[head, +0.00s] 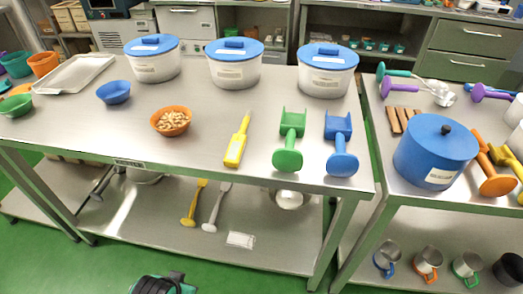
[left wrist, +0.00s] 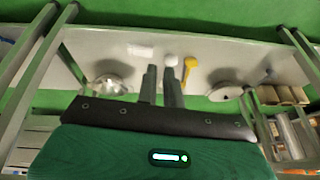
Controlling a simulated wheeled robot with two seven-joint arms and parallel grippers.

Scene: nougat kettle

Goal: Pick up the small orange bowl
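A small orange bowl (head: 171,121) filled with light brown pieces that look like nuts stands upright on the steel table (head: 210,165), left of the middle in the head view. Nothing touches it. A part of my own arm, dark and green, shows at the bottom edge of the head view, well below and in front of the table. In the left wrist view, my left gripper (left wrist: 161,80) has two dark fingers close together with a narrow gap and nothing visible between them. How far they are parted is unclear. My right gripper is in neither view.
A blue bowl (head: 114,92) stands left behind the orange bowl, and a yellow-handled tool (head: 237,140) lies to its right. White tubs with blue lids (head: 234,64) line the back. Green (head: 289,140) and blue scoops (head: 340,145) lie farther right. The table around the bowl is clear.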

